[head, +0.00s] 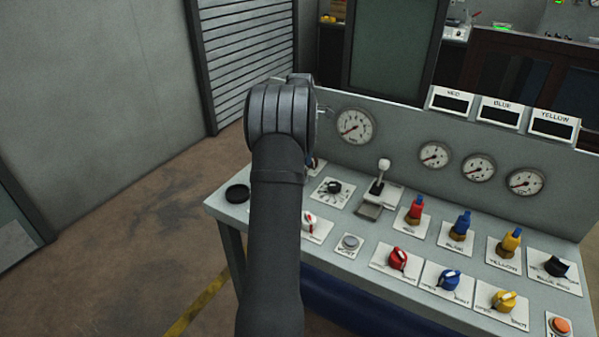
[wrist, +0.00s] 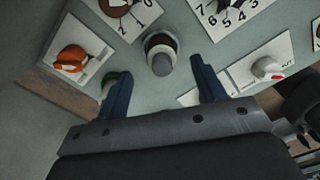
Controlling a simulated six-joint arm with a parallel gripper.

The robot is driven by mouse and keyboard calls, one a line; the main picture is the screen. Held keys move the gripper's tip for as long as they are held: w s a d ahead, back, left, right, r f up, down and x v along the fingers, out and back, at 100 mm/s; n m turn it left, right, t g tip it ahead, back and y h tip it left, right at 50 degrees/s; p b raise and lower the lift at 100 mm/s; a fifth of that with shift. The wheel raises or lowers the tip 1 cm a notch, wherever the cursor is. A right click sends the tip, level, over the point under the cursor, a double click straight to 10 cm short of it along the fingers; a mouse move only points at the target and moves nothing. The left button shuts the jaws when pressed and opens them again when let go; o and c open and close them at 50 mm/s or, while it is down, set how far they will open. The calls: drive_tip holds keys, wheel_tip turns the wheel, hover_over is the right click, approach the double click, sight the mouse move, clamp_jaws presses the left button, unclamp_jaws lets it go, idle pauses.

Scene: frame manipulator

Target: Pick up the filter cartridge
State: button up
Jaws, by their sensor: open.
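A short upright cylinder with a grey rounded top and a dark and pale ring (wrist: 161,56) stands on the panel in the wrist view. It looks like the filter cartridge, but I cannot be sure. My gripper (wrist: 161,68) is open, with one dark blue finger on each side of the picture and the cylinder showing between and just beyond the tips. Nothing is held, and I cannot tell the height of the fingers above the panel. In the head view my arm hides the gripper and this cylinder.
An orange knob (wrist: 72,59) and a white knob (wrist: 267,69) flank the cylinder; numbered dials lie beyond it. On the console (head: 225,208), a black disc (head: 237,193) is left of my arm; a white-topped lever (head: 383,168), gauges and coloured valves are to the right.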

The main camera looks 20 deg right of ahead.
drive_tip(key=shift+s+a+f, duration=0.15)
drive_tip(key=shift+f, duration=2.55)
drive_tip(key=c, duration=1.1)
drive_tip(key=shift+r, duration=0.1)
